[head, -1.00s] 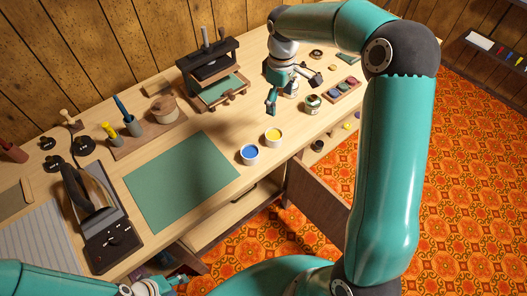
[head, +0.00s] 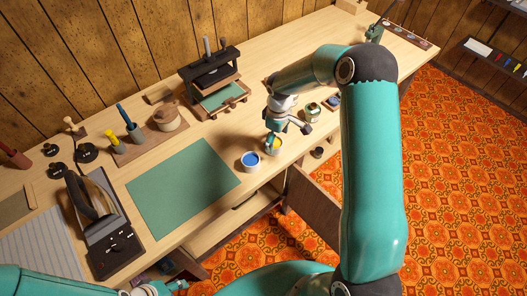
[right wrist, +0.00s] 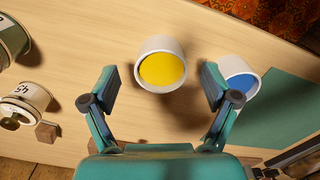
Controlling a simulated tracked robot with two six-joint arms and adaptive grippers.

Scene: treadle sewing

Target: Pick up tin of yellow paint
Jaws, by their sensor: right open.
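The tin of yellow paint (right wrist: 162,69) is a white tin with yellow paint inside, standing upright on the wooden bench. In the right wrist view it sits between and just beyond my right gripper's open fingers (right wrist: 155,88), with no visible contact. In the head view the yellow tin (head: 274,146) is partly hidden behind my right gripper (head: 287,137), which hangs over it, empty. My left gripper (head: 163,288) shows only in part at the bottom edge of the head view; its jaws are not clear.
A tin of blue paint (head: 250,161) stands close beside the yellow one, near the right finger in the wrist view. A green mat (head: 183,186) lies to the left. A labelled tin (head: 313,111) stands to the right. The bench's front edge is close.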

